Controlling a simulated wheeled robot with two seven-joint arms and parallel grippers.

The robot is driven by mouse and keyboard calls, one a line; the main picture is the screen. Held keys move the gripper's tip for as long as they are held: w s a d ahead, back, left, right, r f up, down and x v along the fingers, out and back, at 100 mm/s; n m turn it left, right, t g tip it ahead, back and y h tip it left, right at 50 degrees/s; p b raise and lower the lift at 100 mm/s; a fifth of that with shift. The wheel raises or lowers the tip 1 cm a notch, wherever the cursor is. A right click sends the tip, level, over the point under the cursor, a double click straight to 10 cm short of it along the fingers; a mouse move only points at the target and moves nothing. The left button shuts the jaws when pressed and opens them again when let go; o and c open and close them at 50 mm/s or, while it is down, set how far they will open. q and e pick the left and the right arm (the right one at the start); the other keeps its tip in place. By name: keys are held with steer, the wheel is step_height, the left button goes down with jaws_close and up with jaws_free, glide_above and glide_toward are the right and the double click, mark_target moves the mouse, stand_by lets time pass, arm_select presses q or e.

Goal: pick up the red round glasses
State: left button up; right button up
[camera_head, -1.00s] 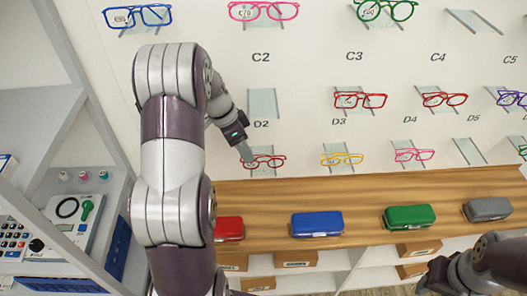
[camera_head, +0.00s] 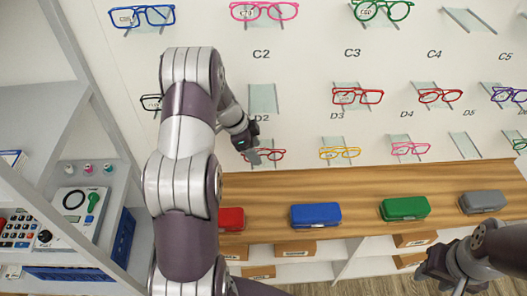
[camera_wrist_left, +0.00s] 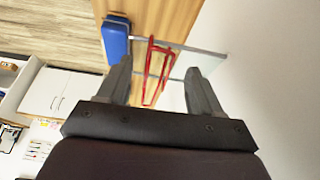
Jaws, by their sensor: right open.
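A pair of red glasses (camera_head: 275,154) sits on a clear holder low on the white display wall, below the D2 label. My left gripper (camera_head: 252,157) is right at it and covers part of it in the head view. In the left wrist view the red glasses (camera_wrist_left: 152,72) are seen edge-on between the two open fingers of my left gripper (camera_wrist_left: 160,66), with no clear contact. Other red glasses hang at D3 (camera_head: 358,96) and D4 (camera_head: 440,95). My right gripper (camera_head: 440,272) is open at the lower right, away from the wall.
A wooden shelf below bears red (camera_head: 232,219), blue (camera_head: 315,216), green (camera_head: 405,208) and grey (camera_head: 483,201) cases. Yellow (camera_head: 340,153) and pink glasses (camera_head: 410,149) hang to the right. A shelf unit stands at the left.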

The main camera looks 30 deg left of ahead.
arm_select(q)
steer(key=c, duration=0.9)
steer(key=shift+r, duration=0.15)
